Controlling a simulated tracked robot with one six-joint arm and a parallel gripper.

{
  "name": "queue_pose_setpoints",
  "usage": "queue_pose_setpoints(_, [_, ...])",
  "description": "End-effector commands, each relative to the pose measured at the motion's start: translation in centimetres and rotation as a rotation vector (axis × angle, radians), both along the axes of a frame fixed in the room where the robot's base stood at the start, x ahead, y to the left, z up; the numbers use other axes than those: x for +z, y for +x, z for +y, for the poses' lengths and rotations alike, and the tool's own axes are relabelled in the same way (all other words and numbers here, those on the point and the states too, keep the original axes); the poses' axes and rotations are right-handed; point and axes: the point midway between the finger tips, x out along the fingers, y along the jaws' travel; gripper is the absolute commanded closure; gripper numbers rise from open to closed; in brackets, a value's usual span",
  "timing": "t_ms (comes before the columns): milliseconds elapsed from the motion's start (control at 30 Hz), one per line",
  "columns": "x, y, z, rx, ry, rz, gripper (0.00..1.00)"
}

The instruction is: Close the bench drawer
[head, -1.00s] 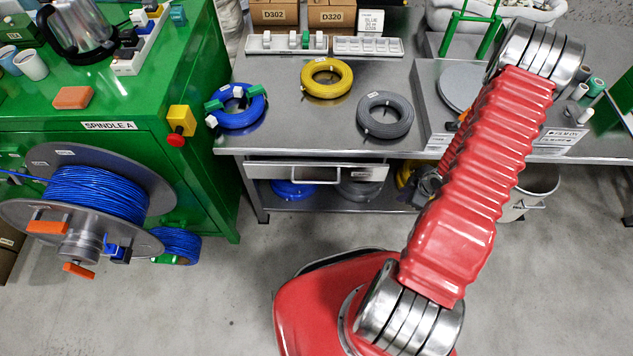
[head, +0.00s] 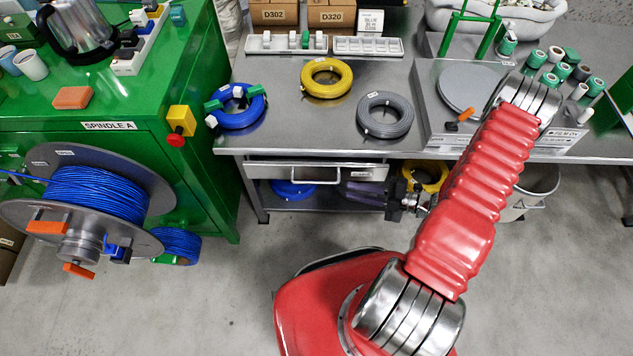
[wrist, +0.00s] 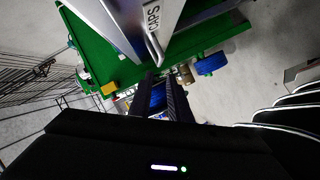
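The bench drawer (head: 275,171) is a grey metal front with a bar handle, under the left part of the steel bench. Its front appears to stand slightly out from under the bench edge; how far is hard to tell. In the wrist view its front (wrist: 178,22) is labelled CAPS, with the handle (wrist: 153,48) near the fingers. My gripper (head: 346,190) points left, just below and in front of the drawer's right end. In the wrist view my gripper (wrist: 160,80) has its two dark fingers apart, with nothing held between them. Contact with the drawer cannot be told.
The steel bench (head: 290,135) carries a blue coil (head: 240,108), a yellow coil (head: 327,77) and a grey coil (head: 385,114). A lower shelf holds more coils. The green cabinet (head: 205,165) with a large cable reel (head: 95,195) stands left. Floor in front is clear.

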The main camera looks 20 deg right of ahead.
Motion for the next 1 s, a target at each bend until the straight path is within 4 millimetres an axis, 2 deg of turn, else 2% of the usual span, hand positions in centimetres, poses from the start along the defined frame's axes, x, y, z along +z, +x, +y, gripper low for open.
queue_pose_setpoints(267, [-0.1,0.1,0.1,0.000,-0.001,0.003,0.83])
queue_pose_setpoints(467, [-0.3,0.7,0.9,0.001,-0.001,0.005,0.83])
queue_pose_setpoints(1000, [-1.6,4.3,5.7,0.003,-0.001,0.005,0.83])
